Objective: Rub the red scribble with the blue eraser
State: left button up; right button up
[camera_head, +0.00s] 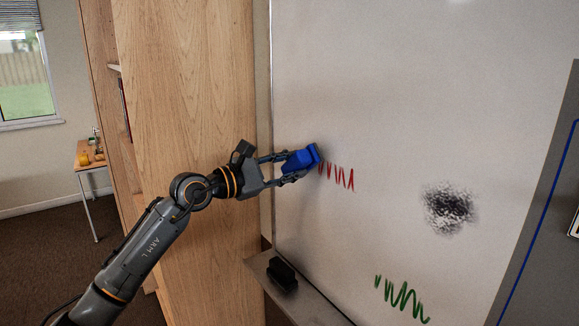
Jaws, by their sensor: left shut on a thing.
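The blue eraser (300,160) is held in my left gripper (288,167), which is shut on it. The eraser is at the left end of the red scribble (340,177) on the whiteboard (400,90). Its front face is turned to the board and looks to be at or very near the surface; I cannot tell for sure whether it touches. The eraser hides the scribble's left end, if it extends there. Several red zigzag strokes show to the right of the eraser. My right gripper is not in view.
A black smudge (449,207) and a green scribble (403,299) are also on the board. A dark eraser (282,273) lies on the ledge (312,299) below. A wooden cabinet (185,90) stands left of the board, near my left arm.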

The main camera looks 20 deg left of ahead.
pick_arm(q)
jog(key=shift+x, duration=0.9)
jog(key=shift+s+d, duration=0.1)
